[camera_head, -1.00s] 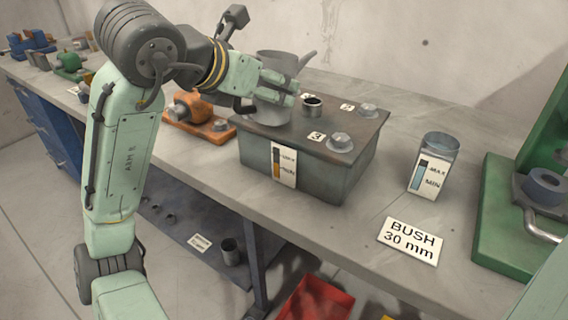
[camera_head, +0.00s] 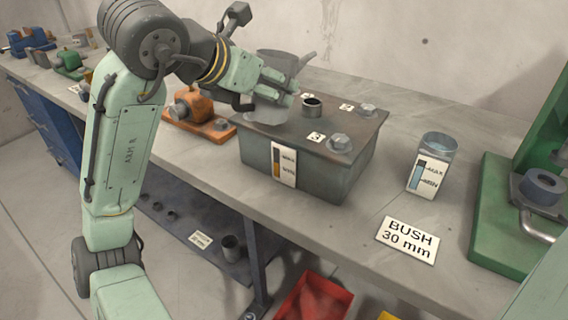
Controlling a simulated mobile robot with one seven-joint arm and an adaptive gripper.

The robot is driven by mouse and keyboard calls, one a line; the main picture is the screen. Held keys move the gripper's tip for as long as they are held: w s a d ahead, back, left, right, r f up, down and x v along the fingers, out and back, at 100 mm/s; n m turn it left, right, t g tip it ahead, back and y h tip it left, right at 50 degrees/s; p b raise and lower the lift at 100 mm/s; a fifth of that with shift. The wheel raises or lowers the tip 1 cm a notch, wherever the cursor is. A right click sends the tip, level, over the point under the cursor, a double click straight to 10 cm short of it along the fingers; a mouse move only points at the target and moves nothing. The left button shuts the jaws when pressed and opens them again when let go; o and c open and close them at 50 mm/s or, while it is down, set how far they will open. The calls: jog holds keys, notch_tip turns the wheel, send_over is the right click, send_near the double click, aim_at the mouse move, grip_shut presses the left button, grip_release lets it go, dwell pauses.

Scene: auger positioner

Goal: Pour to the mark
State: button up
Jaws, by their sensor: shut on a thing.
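My gripper (camera_head: 284,92) is shut on a grey metal jug (camera_head: 275,60) with a spout pointing right. The jug looks roughly upright at the back left of a grey metal box (camera_head: 330,178); my fingers hide its middle, and I cannot tell whether it touches the lid. The box has an open round filler neck (camera_head: 312,106) right of my gripper and bolt-like caps on top. A gauge (camera_head: 284,165) with MAX and MIN marks on its front shows an amber lower part and a dark upper part. A clear cup (camera_head: 436,160) with a blue-filled MAX/MIN gauge stands to the right.
A "BUSH 30 mm" card (camera_head: 407,240) lies near the bench's front edge. A green machine (camera_head: 500,220) stands at the right and an orange tool (camera_head: 192,108) behind my arm. A red bin (camera_head: 315,298) is below. Bench between box and cup is clear.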

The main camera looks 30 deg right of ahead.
aim_at(263, 55)
jog(key=shift+a+r+y+p, duration=0.2)
jog(key=shift+r+y+p, duration=1.15)
jog(key=shift+p, duration=1.9)
dwell(1.5)
jog(key=shift+r+m, duration=0.15)
jog(key=shift+m, duration=0.15)
jog(key=shift+r+p, duration=0.25)
jog(key=shift+p, duration=0.1)
jog(key=shift+y, duration=0.25)
dwell(0.3)
jog(key=shift+r, duration=0.25)
jog(key=shift+r+y, duration=0.1)
jog(key=shift+y, duration=0.2)
dwell(0.3)
jog(key=shift+r, duration=0.15)
jog(key=shift+r, duration=0.1)
dwell(0.5)
